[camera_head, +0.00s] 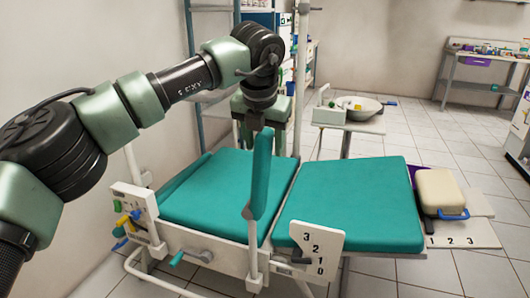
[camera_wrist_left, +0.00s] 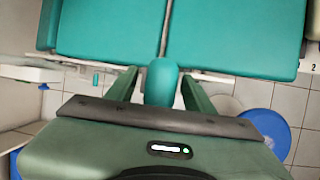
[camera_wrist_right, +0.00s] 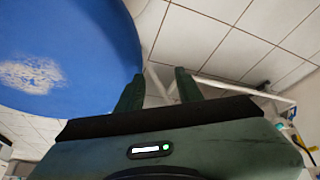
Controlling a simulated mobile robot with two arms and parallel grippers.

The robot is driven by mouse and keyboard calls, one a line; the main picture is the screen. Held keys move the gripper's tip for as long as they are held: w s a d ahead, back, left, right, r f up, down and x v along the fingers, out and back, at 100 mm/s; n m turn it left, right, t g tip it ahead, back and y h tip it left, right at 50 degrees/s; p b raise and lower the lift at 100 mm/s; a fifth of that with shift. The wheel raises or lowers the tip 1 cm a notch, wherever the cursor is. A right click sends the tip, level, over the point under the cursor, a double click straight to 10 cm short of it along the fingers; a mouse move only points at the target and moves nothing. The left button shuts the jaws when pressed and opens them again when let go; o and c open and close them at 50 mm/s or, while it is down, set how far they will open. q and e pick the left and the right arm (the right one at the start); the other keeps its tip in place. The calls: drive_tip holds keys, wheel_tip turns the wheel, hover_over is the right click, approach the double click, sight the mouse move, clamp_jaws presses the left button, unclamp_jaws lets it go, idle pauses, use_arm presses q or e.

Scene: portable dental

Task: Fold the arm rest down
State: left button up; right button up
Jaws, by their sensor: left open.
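The arm rest (camera_head: 261,172) is a narrow teal pad standing upright on the near side of the teal dental chair (camera_head: 350,204). Its lower end meets a white post on the chair's side frame. My left gripper (camera_head: 262,127) is open and points down over the top of the arm rest. In the left wrist view, the rounded top of the arm rest (camera_wrist_left: 161,80) lies between the spread fingers. Whether they touch it cannot be told. My right gripper (camera_wrist_right: 159,76) shows only in its own wrist view, with its fingers apart and nothing between them.
A numbered white plate (camera_head: 313,249) and a lever (camera_head: 191,257) are on the chair's near side. A large blue round surface (camera_wrist_right: 65,50) is close to the right gripper's left finger. A side table with a basin (camera_head: 357,107) stands behind the chair.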

use_arm(q)
drive_tip(key=shift+x, duration=1.45)
use_arm(e)
drive_tip(key=shift+w+a+r+t, duration=0.2)
drive_tip(key=shift+w+t, duration=0.15)
drive_tip(key=shift+w, duration=0.25)
drive_tip(key=shift+w+a+r+t, duration=0.2)
drive_tip(key=shift+w+t, duration=0.15)
drive_tip(key=shift+w, duration=0.2)
use_arm(q)
clamp_jaws()
drive_tip(key=shift+r, duration=0.1)
